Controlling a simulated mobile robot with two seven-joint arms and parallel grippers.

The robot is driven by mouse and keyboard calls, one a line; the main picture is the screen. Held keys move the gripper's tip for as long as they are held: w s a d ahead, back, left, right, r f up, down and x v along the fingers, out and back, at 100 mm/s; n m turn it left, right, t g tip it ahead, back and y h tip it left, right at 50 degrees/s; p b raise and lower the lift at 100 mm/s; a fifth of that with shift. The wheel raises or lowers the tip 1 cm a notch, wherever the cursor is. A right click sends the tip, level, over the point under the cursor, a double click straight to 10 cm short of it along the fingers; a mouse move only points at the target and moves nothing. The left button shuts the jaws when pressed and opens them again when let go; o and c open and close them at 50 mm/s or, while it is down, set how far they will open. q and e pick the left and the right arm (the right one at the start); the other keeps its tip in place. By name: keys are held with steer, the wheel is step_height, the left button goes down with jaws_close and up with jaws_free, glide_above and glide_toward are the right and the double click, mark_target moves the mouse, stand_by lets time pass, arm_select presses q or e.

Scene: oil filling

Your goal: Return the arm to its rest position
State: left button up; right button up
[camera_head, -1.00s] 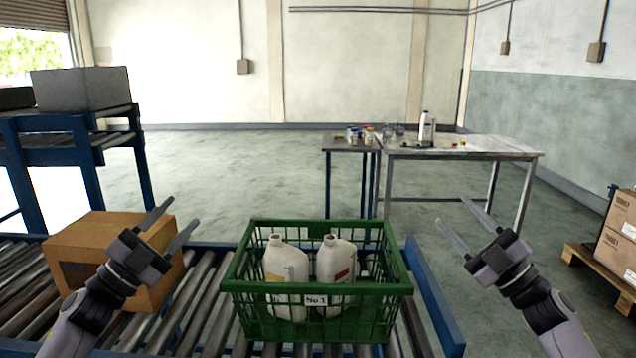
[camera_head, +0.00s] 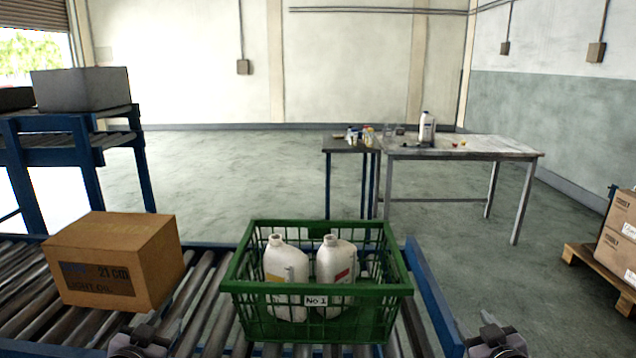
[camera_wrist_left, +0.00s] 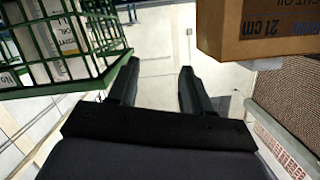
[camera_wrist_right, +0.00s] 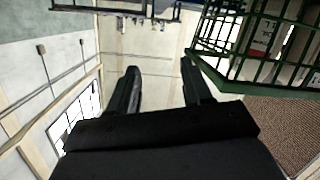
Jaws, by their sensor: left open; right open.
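My left gripper (camera_wrist_left: 155,88) is open and empty in the left wrist view, its two dark fingers apart. In the head view only the top of my left wrist (camera_head: 142,342) shows at the bottom edge, below the cardboard box. My right gripper (camera_wrist_right: 163,88) is open and empty in the right wrist view. In the head view only the top of my right wrist (camera_head: 496,340) shows at the bottom edge, right of the conveyor. The fingers of both are hidden in the head view. Neither gripper touches anything.
A green basket (camera_head: 318,288) labelled No 1 holds two white bottles (camera_head: 287,268) on the roller conveyor (camera_head: 205,295). A cardboard box (camera_head: 115,262) sits left of it. Tables (camera_head: 460,152) with bottles stand behind. A pallet (camera_head: 590,272) with boxes is at right. The floor between is clear.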

arm_select(q)
steer(key=s+d+f+g, duration=0.1)
steer(key=s+d+f, duration=0.2)
steer(key=s, duration=0.7)
steer(key=s+d+f+g+h, duration=0.1)
steer(key=s+d+f, duration=0.3)
steer(key=s+f, duration=0.4)
steer(key=s+d+f+n+g+h, duration=0.1)
steer(key=s+d+f+g, duration=0.2)
steer(key=s, duration=0.9)
step_height(320, 180, down, 3)
steer(key=shift+s+d+r, duration=0.2)
steer(key=shift+d, duration=0.4)
arm_select(e)
steer(key=s+a+f+g, duration=0.1)
steer(key=s+a+f, duration=0.2)
steer(key=s, duration=0.7)
steer(key=s+a+f+g+y, duration=0.1)
steer(key=s+a+f, duration=0.3)
steer(key=s+f, duration=0.4)
steer(key=s+a+f+m+g+y, duration=0.1)
steer(key=s+a+f+g, duration=0.2)
steer(key=s, duration=0.9)
step_height(320, 180, down, 3)
steer(key=shift+s+a+r, duration=0.2)
steer(key=shift+a, duration=0.4)
